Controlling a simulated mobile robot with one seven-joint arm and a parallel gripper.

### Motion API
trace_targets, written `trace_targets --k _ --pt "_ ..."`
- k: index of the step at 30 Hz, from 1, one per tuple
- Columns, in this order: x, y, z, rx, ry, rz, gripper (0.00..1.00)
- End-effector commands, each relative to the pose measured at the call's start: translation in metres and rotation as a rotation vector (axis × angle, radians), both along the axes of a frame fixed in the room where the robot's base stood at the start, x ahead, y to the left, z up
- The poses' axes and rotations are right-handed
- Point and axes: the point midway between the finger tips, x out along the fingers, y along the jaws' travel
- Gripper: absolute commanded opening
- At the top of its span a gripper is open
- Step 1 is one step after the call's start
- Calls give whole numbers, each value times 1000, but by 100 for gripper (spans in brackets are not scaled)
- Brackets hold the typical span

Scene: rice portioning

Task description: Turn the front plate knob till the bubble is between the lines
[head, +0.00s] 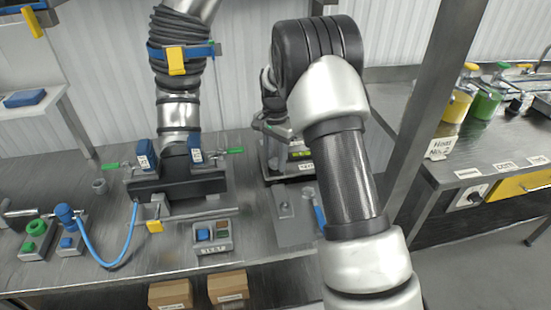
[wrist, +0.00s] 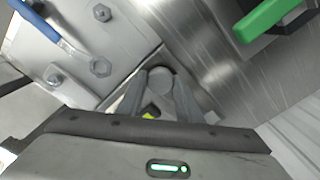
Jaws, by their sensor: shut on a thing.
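My gripper (wrist: 160,84) is shut on a round grey knob (wrist: 162,76) in the wrist view, with one finger on each side of it. The knob stands beside a bolted metal plate (wrist: 85,45). In the head view my arm covers the gripper and the knob. A small yellow-green strip (head: 300,154), perhaps the level vial, shows just left of my arm on a grey unit. A bit of yellow (wrist: 148,116) also shows between the fingers in the wrist view. I cannot make out the bubble or the lines.
A blue-handled wrench (wrist: 48,28) lies on the plate next to several bolts. A green handle (wrist: 270,20) is at the upper right of the wrist view. A pipe with blue clamps (head: 172,150) stands left on the bench. A grey post (head: 430,100) rises to the right.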

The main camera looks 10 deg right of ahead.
Motion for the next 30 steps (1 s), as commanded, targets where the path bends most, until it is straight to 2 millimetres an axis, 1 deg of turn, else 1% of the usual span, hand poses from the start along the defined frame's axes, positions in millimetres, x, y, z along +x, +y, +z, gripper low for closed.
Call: trace_targets --k 30 --pt "1 0 2 0 -3 964 10"
